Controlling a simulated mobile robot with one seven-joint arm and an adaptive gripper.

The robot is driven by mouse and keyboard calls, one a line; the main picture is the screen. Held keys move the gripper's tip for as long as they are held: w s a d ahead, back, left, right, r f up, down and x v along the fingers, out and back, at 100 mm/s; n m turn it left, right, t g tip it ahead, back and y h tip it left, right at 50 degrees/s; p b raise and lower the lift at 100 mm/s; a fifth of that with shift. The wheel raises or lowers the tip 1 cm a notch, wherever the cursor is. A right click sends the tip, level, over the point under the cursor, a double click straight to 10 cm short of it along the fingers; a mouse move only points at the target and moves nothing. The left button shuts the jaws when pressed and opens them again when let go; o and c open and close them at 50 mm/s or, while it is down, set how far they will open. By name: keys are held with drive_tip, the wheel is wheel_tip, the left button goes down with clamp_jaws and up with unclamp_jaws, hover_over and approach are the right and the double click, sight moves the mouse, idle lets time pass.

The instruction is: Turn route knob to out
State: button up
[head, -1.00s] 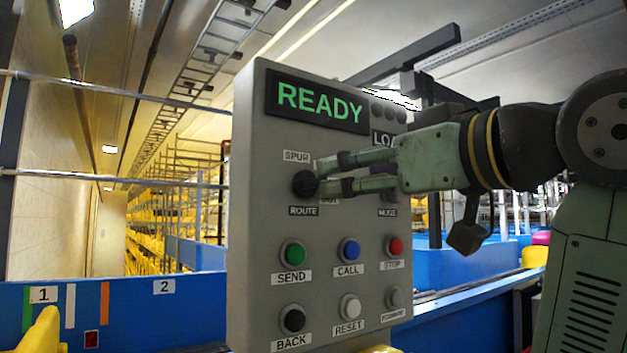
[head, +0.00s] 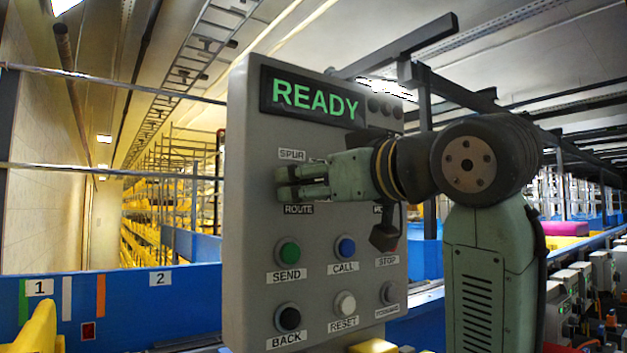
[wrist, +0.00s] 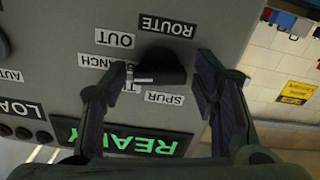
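The route knob (wrist: 162,66) is a black knob on the grey control panel (head: 250,230). In the wrist view, which shows the panel upside down, a pale mark on the knob lies at its lower left, by a partly hidden label. The OUT label (wrist: 114,38) is up and left of the knob, beside the ROUTE label (wrist: 166,26). The SPUR label (wrist: 164,98) is below it. My gripper (head: 281,183) is open, with one finger on each side of the knob and gaps showing. In the head view my gripper hides the knob.
The display (head: 313,97) reads READY in green. A blue wall (head: 190,300) and a yellow object (head: 38,332) are at the left.

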drive_tip(key=c, duration=0.9)
drive_tip(key=shift+c, duration=0.2)
drive_tip(key=shift+m, duration=0.3)
drive_tip(key=m, duration=0.3)
drive_tip(key=shift+m+b, duration=0.45)
drive_tip(key=shift+m, duration=1.65)
drive_tip(key=o, duration=1.2)
drive_tip(key=shift+c, duration=0.2)
